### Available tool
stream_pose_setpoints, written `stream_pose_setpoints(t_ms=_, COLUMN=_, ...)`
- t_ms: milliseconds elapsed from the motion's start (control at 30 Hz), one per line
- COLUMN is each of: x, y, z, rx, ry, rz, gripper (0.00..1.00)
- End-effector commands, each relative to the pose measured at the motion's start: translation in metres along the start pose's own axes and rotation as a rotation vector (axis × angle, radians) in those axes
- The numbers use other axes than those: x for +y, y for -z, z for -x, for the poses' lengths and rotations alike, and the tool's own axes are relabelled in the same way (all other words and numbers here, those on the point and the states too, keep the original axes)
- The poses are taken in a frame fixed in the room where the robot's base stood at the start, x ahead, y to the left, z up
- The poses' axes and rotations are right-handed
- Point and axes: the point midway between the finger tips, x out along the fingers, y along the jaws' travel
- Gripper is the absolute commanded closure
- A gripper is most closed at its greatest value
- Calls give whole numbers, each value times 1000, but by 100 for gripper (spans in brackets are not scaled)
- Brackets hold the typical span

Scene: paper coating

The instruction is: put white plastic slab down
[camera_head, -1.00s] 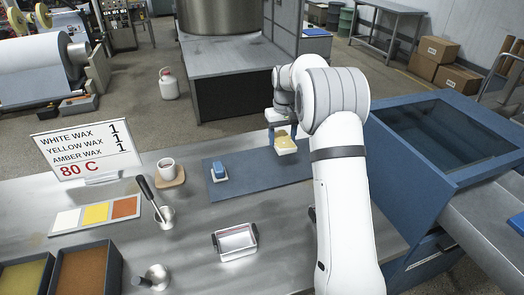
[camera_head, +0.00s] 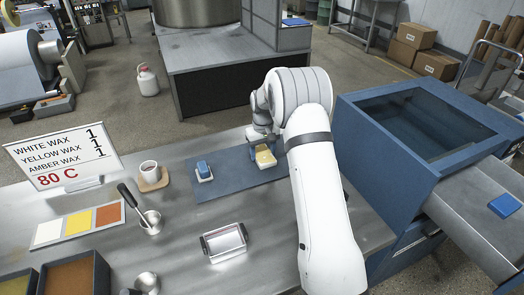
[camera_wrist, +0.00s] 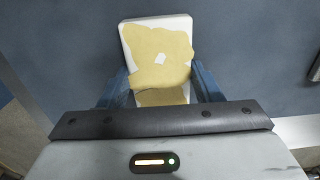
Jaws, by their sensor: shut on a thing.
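The white plastic slab (camera_wrist: 127,40) has a tan, uneven layer over most of its top, with a small pale patch in it. My gripper (camera_wrist: 165,88) is shut on the slab, one blue finger at each side. In the head view my gripper (camera_head: 264,158) holds the slab (camera_head: 266,162) at the right part of the blue mat (camera_head: 236,183). The slab is low over the mat or on it; I cannot tell whether they touch.
A blue block on a white base (camera_head: 203,171) stands on the mat's left part. A mug (camera_head: 149,171), a metal tray (camera_head: 225,242) and a cup with a handled tool (camera_head: 151,222) stand nearby. A blue machine (camera_head: 400,160) is at right.

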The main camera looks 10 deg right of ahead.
Motion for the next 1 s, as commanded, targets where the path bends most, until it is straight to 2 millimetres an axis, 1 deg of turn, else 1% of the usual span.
stream_pose_setpoints(t_ms=133, x=1, y=0, z=1, rx=1, ry=0, rz=-1, gripper=67)
stream_pose_setpoints(t_ms=267, x=1, y=0, z=-3, rx=1, ry=0, rz=-2, gripper=67)
stream_pose_setpoints(t_ms=300, x=1, y=0, z=-2, rx=1, ry=0, rz=-2, gripper=39)
stream_pose_setpoints(t_ms=533, x=2, y=0, z=-2, rx=0, ry=0, rz=-3, gripper=20)
stream_pose_setpoints(t_ms=800, x=2, y=0, z=0, rx=1, ry=0, rz=-3, gripper=20)
stream_pose_setpoints(t_ms=933, x=2, y=0, z=11, rx=2, ry=0, rz=-3, gripper=20)
stream_pose_setpoints(t_ms=1000, x=2, y=0, z=23, rx=5, ry=-1, rz=-3, gripper=20)
